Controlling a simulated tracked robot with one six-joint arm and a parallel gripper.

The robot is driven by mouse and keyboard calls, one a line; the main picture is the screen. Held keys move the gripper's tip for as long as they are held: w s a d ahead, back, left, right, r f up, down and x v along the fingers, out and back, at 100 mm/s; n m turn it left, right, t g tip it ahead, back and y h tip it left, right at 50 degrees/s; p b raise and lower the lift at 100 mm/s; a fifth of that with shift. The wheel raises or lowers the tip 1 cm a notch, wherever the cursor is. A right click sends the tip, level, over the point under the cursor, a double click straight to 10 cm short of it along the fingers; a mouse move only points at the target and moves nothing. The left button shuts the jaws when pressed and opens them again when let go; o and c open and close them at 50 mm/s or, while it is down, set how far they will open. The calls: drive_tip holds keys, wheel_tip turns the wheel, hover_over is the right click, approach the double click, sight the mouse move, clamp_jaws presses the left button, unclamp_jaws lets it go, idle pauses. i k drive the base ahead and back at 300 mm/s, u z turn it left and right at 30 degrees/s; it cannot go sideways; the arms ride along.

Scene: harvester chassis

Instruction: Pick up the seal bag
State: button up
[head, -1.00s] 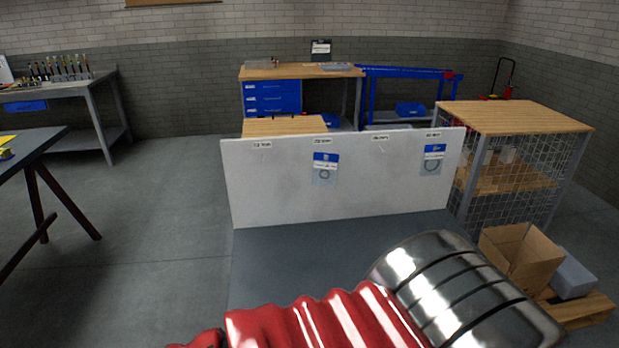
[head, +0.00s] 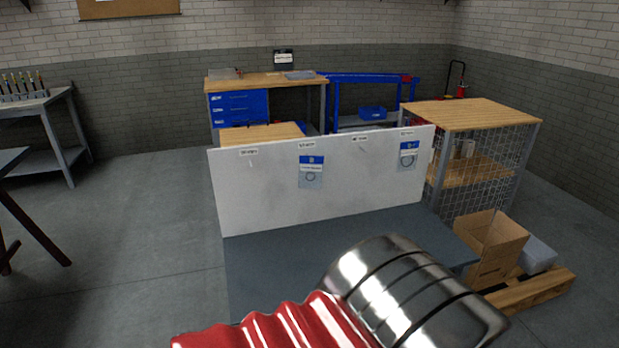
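Two seal bags hang on the white upright board. One seal bag (head: 311,172) with a blue header and a ring in clear plastic hangs near the middle. The other seal bag (head: 407,155), of like look, hangs near the right end. Small labels run along the board's top edge, too small to read. I cannot tell which bag the task means. My gripper is not in view; only a red ribbed and silver part shows at the bottom, well in front of the board and apart from both bags.
The white board (head: 260,195) stands at the back of a dark grey surface (head: 270,265). Right of it are a mesh cage with a wooden top (head: 470,112), an open cardboard box (head: 492,245) and a pallet (head: 535,292). A wooden-topped bench (head: 265,82) stands behind.

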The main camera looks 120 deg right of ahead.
sight(311, 174)
drive_tip(key=z, duration=2.5)
drive_tip(key=i, duration=2.85)
